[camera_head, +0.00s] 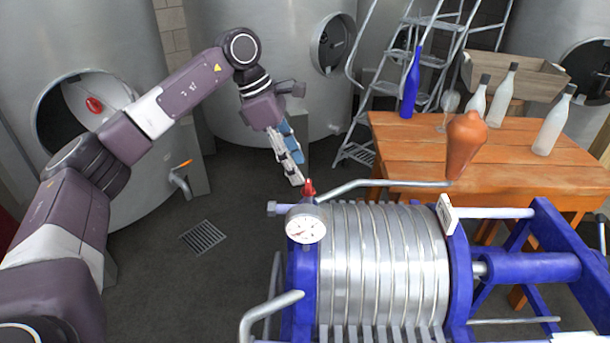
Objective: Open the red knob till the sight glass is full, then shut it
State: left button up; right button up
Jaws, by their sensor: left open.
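The red knob (309,189) stands at the top left corner of the filter press (385,265), just above a round dial gauge (306,226). A metal pipe (380,184) runs right from near the knob to an orange-brown, bulb-shaped vessel (466,143). I cannot tell whether this vessel is the sight glass, and no liquid level shows. My left gripper (295,176) is open and points down, its fingertips just above and left of the knob. It holds nothing; contact with the knob cannot be made out. My right gripper is out of view.
A wooden table (410,150) behind the press bears a blue bottle (411,85), several pale bottles, a glass and a wooden crate (515,78). A stepladder (405,50) and steel tanks (260,80) stand behind. The floor by the drain grate (203,237) is clear.

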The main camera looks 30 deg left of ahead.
aim_at(307, 183)
pick_arm(q)
jog(key=p+x, duration=0.1)
jog(key=x, duration=0.2)
jog(key=shift+w+d+f, duration=0.15)
jog(key=shift+w+f, duration=0.05)
jog(key=shift+f, duration=0.15)
jog(key=shift+d+f, duration=0.15)
jog(key=shift+f, duration=0.35)
jog(key=shift+c, duration=0.3)
jog(key=c, duration=1.1)
